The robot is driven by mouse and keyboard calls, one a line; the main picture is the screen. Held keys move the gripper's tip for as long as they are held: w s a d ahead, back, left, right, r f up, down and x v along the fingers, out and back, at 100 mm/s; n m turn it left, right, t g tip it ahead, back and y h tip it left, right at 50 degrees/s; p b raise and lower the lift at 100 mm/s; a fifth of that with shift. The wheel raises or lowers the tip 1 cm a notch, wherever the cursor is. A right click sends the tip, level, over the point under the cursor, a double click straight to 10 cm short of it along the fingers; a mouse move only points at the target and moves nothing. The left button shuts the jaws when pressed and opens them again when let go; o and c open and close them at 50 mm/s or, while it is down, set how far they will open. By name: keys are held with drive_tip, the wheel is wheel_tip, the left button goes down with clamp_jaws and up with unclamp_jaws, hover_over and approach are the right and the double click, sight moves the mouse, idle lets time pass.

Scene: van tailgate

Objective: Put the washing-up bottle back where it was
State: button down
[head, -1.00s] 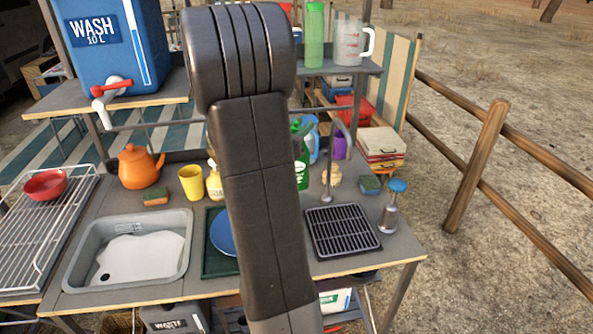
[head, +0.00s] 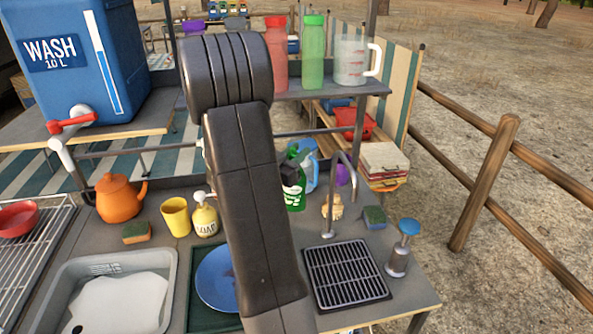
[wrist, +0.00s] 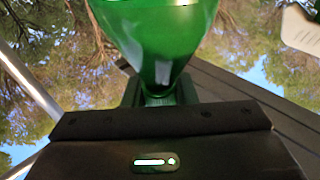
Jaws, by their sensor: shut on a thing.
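The washing-up bottle looks green and see-through in the wrist view (wrist: 155,35), filling the upper middle between my fingers. My gripper (wrist: 160,95) is shut on it. In the head view, a green bottle with a white label (head: 294,195) shows just right of my arm, at the back of the counter; a dark part, likely my gripper, is against it. My arm hides its left side and most of my gripper. I cannot tell whether its base touches the counter.
A light blue bottle (head: 311,170) stands close behind, with a curved tap (head: 335,190) to the right. Left of my arm are a soap bottle (head: 205,216), a yellow cup (head: 175,217) and an orange kettle (head: 120,198). A shelf (head: 330,88) with bottles and a jug overhangs the back.

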drive_tip(key=shift+f, duration=2.15)
drive_tip(key=shift+f, duration=0.15)
drive_tip(key=c, duration=1.2)
unclamp_jaws()
drive_tip(key=shift+r, duration=0.25)
drive_tip(key=b+v, duration=0.2)
drive_tip(key=v, duration=1)
drive_tip(key=shift+f, duration=0.2)
